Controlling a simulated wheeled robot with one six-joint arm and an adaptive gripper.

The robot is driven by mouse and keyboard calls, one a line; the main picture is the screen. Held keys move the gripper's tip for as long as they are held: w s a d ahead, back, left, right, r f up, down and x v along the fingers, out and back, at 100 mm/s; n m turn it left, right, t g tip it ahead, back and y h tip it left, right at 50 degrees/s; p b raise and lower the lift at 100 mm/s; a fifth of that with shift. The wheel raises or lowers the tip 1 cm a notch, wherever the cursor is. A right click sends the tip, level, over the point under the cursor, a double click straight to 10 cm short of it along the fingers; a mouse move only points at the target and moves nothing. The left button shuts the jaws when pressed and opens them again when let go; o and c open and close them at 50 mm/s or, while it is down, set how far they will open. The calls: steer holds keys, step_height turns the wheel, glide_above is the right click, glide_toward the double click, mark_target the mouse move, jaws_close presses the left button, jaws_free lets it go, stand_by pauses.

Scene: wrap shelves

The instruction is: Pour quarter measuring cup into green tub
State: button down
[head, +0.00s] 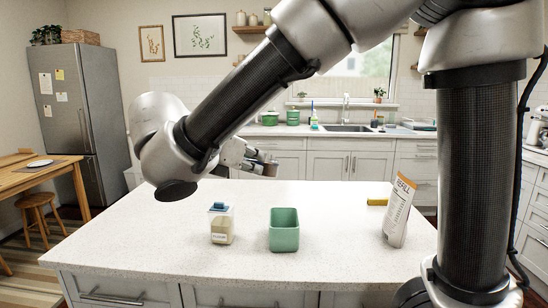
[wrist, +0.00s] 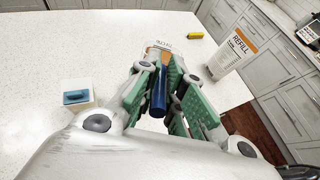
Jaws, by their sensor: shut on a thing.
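The quarter measuring cup (wrist: 158,47) has a dark blue handle (wrist: 158,92), which sits between my gripper's (wrist: 160,88) green-padded fingers in the wrist view. My gripper (head: 257,163) is shut on this handle and holds the cup (head: 271,169) in the air above the far part of the counter in the head view. I cannot make out the tub in the wrist view.
A clear container (head: 221,227) with a blue top and pale contents stands left of the tub. A white-and-orange refill pack (head: 398,212) leans to the right. A yellow item (head: 377,201) lies behind it. The speckled countertop (head: 340,240) is bare between tub and pack.

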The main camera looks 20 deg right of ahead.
steer(key=w+d+f+g+y, duration=0.3)
steer(key=f+y, duration=0.1)
steer(key=f, duration=0.3)
steer(key=shift+d+f+g, duration=0.25)
steer(key=shift+g, duration=0.05)
steer(key=shift+w+d+f+g+y, duration=0.3)
steer(key=shift+w+d+g+y, duration=0.4)
steer(key=shift+g+y, duration=0.3)
steer(key=shift+w+d+f+g+y, duration=0.3)
steer(key=shift+w+d+g+y, duration=0.3)
steer(key=shift+g+y, duration=0.4)
stand_by(2.0)
steer(key=shift+w+d+f+g+y, duration=0.25)
steer(key=shift+w+d+g+y, duration=0.1)
steer(key=shift+d+g+y, duration=0.15)
steer(key=shift+w+d+f+g+y, duration=0.2)
steer(key=shift+w+d+g+y, duration=0.15)
steer(key=shift+y, duration=0.25)
stand_by(0.6)
steer(key=shift+w+d+r+g+y, duration=0.1)
steer(key=shift+w+d+g+y, duration=0.35)
steer(key=shift+g+y, duration=0.3)
stand_by(0.6)
